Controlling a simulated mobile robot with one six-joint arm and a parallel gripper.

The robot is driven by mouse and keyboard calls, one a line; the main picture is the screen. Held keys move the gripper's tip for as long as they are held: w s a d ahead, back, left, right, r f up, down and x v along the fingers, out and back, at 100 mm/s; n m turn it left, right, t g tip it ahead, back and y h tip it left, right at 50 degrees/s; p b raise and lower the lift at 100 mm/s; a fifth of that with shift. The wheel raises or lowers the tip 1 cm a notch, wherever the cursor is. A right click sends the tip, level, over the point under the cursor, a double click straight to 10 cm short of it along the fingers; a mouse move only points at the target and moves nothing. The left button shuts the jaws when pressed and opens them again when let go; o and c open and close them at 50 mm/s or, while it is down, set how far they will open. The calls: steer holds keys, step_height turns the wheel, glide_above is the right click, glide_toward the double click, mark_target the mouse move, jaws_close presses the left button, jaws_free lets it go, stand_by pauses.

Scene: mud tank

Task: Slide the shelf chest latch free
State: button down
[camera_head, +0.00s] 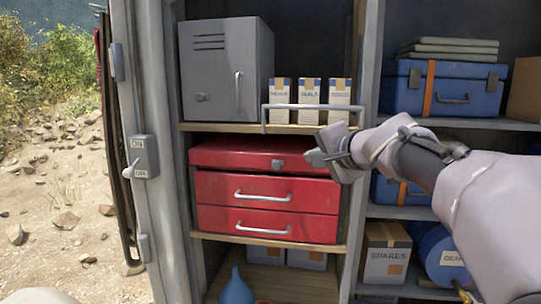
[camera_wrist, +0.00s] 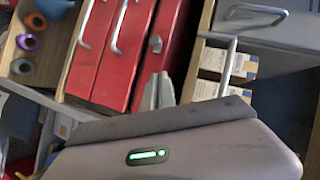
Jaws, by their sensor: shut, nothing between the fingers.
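The red chest (camera_head: 265,189) sits on the middle shelf in the head view, with a lid on top and two drawers with silver handles. Its latch (camera_head: 277,164) is a small grey piece on the front of the lid. My gripper (camera_head: 310,158) is shut and empty, just right of the latch, with a small gap seeming to lie between them. In the wrist view the chest (camera_wrist: 117,60) appears turned on its side, and the latch (camera_wrist: 155,43) shows just beyond the closed fingertips of my gripper (camera_wrist: 158,78). Contact with the latch cannot be told.
A silver rail (camera_head: 312,107) fronts the upper shelf before several small boxes (camera_head: 309,93), above my gripper. A grey cabinet (camera_head: 228,70) stands beside them. An upright post (camera_head: 368,75) divides the shelves. A blue funnel (camera_head: 236,290) and a spares box (camera_head: 386,254) sit lower.

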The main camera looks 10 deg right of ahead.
mark_target(277, 165)
steer(key=w+a+f, duration=0.1)
steer(key=w, duration=0.1)
steer(key=w+a+f, duration=0.1)
steer(key=w+a, duration=0.1)
steer(key=w, duration=0.1)
steer(key=w+a+f+p, duration=0.1)
steer(key=w, duration=0.1)
steer(key=shift+w+a+f, duration=0.25)
steer(key=shift+f, duration=0.05)
steer(key=shift+w+f, duration=0.1)
steer(key=shift+w, duration=0.05)
steer(key=a, duration=0.2)
steer(key=w+a+p, duration=0.1)
steer(key=a, duration=0.1)
steer(key=shift+w+a, duration=0.1)
steer(key=shift+a, duration=0.1)
